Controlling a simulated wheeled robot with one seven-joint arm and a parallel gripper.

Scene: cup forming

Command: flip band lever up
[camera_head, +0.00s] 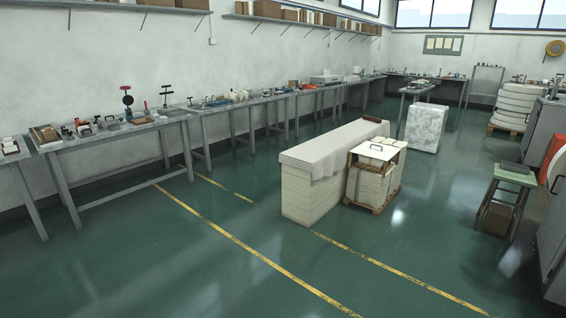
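I cannot make out the band lever in the head view at this distance. A long workbench (110,130) along the left wall carries several small tools and devices. Among them are a stand with a red top (126,93) and a black-handled device (166,92); both are too small to tell in detail. Grey machines with a red-edged disc (554,150) stand at the right edge, partly cut off. My gripper is not in view.
A covered white stack (305,190) and a smaller stack on a wooden pallet (372,180) stand mid-floor. A green-topped stool (513,175) stands at right. Green floor (170,260) with yellow lines is clear in the foreground. A white wrapped block (427,127) stands farther back.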

